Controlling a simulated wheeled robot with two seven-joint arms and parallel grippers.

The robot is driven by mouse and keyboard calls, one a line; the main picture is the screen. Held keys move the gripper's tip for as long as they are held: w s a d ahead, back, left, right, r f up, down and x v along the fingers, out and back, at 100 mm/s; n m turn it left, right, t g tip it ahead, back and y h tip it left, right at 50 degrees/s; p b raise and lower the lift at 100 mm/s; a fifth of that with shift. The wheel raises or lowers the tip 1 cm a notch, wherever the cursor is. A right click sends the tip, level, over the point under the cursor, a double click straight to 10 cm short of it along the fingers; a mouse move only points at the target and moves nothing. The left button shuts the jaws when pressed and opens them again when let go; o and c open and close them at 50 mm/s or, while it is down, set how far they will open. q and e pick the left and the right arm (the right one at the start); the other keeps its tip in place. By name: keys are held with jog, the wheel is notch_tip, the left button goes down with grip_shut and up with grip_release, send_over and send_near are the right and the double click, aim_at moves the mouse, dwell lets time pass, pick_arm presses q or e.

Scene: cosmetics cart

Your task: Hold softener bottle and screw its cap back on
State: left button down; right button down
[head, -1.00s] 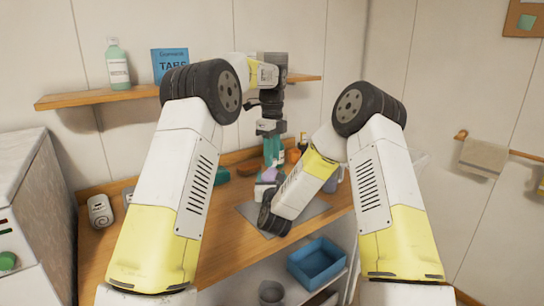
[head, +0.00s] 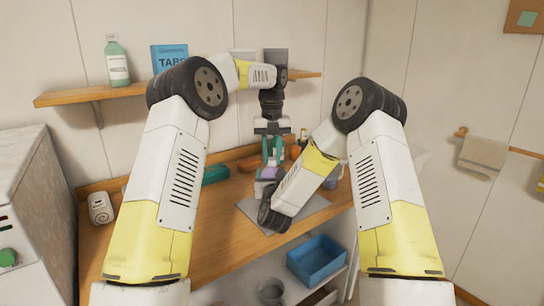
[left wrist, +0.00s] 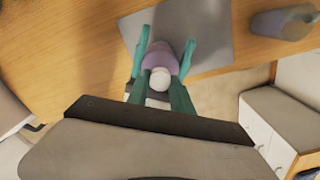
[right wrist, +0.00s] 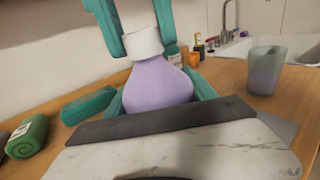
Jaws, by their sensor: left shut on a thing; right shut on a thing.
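The softener bottle is light purple with a white cap (right wrist: 146,43) on its neck. Its body (right wrist: 158,84) stands upright in the right wrist view, between the teal fingers of my right gripper (right wrist: 158,98), which is shut on it. My left gripper (right wrist: 138,28) comes down from above, its teal fingers shut on the cap. In the left wrist view I look down on the cap (left wrist: 160,80) and the bottle (left wrist: 161,58). In the head view my left gripper (head: 272,152) is above the purple bottle (head: 269,172); my right arm partly hides it. How tightly the cap is threaded cannot be told.
A grey mat (head: 311,210) lies on the wooden counter (head: 200,245). A translucent cup (right wrist: 265,70) stands right of the bottle. A green roll (right wrist: 26,137) and a teal block (right wrist: 88,106) lie left. A blue bin (head: 317,259) sits below. A wall shelf (head: 130,94) is behind my left arm.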

pick_arm(q)
jog(key=m, duration=0.4)
jog(key=shift+f, duration=0.2)
jog(key=shift+r+m, duration=0.2)
jog(key=shift+m, duration=0.9)
jog(key=c, duration=1.1)
grip_release()
jog(key=shift+r, duration=0.1)
jog(key=shift+r, duration=2.2)
jog(key=shift+c, duration=0.5)
